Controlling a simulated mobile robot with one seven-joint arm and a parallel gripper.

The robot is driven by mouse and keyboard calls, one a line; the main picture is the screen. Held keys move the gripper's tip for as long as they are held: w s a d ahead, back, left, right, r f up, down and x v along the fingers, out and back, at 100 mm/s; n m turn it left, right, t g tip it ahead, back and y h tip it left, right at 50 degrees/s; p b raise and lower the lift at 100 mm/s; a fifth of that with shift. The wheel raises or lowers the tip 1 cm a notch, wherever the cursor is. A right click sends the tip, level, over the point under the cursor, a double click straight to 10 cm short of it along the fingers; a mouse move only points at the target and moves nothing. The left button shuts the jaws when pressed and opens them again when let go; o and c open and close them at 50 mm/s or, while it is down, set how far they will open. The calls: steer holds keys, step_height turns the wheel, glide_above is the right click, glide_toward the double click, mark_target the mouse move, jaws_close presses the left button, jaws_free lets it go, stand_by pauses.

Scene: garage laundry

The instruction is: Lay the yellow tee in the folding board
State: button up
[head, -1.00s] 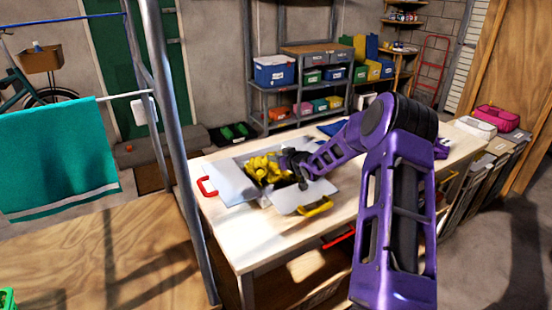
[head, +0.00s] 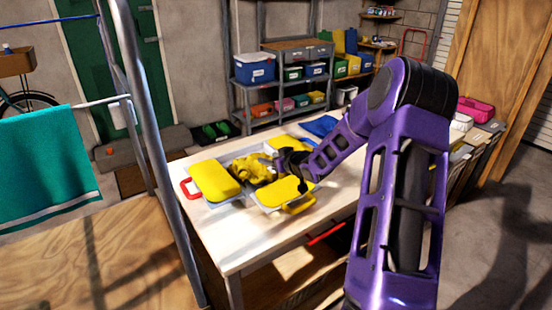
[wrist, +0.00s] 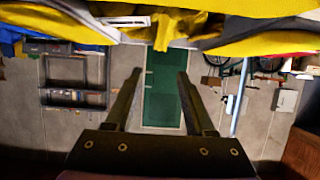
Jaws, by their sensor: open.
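The folding board (head: 262,207) lies on the wooden table, with a red handle at the left and a yellow handle at the front. The rest of the yellow tee (head: 250,168) is bunched in the middle. My gripper (head: 283,163) is just right of this bunch; whether it touches is unclear. In the wrist view my gripper (wrist: 158,85) is open, with nothing between its fingers.
A blue cloth (head: 320,126) lies at the table's back. The table's front (head: 235,245) is clear. A metal post (head: 150,120) stands left of the table. Shelving with bins (head: 255,68) is behind.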

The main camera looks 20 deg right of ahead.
steer(key=shift+v, duration=1.85)
steer(key=shift+r, duration=0.1)
